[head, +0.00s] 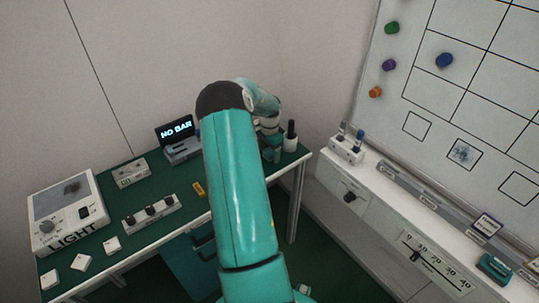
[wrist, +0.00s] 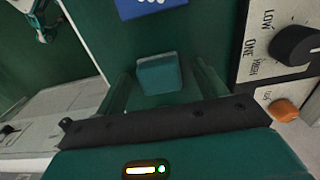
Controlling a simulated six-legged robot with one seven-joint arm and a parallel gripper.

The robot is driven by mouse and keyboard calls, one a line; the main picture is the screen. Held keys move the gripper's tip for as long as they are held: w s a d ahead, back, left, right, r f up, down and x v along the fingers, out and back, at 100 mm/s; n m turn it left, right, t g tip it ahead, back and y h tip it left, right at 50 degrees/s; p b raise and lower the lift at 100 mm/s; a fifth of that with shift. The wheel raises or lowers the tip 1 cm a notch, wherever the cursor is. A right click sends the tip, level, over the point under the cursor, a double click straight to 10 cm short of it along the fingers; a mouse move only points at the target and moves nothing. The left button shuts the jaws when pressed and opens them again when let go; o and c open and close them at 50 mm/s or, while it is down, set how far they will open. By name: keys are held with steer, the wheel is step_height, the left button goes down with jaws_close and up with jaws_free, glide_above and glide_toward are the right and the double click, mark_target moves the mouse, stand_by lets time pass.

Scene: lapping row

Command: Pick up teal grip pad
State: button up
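A small teal block (wrist: 160,75), which looks like the teal grip pad, shows in the wrist view over the dark green tabletop, with a paler far edge. My gripper (wrist: 165,85) is open, with one finger on each side of the block and a visible gap on both sides. I cannot tell its height above the table. In the head view my gripper (head: 271,151) is partly hidden behind my arm at the table's right end, and I cannot make out the pad there.
In the wrist view a panel with a black knob (wrist: 296,46) and an orange button (wrist: 283,110) stands close on the right; a blue item (wrist: 150,7) lies beyond. A whiteboard ledge (head: 400,205) runs along the right.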

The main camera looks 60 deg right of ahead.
mark_target(269, 152)
steer(key=c, duration=1)
steer(key=shift+r, duration=0.15)
steer(key=shift+r, duration=0.2)
steer(key=r, duration=0.3)
steer(key=shift+s+a+r, duration=0.15)
steer(key=shift+a, duration=0.1)
steer(key=s+a+r, duration=0.2)
steer(key=a+r, duration=0.1)
steer(key=s+a+r, duration=0.3)
steer(key=a, duration=0.1)
steer(key=s+a+r, duration=0.2)
steer(key=a+r, duration=0.1)
steer(key=a, duration=0.1)
steer(key=shift+s+a, duration=0.15)
steer(key=shift+s, duration=0.05)
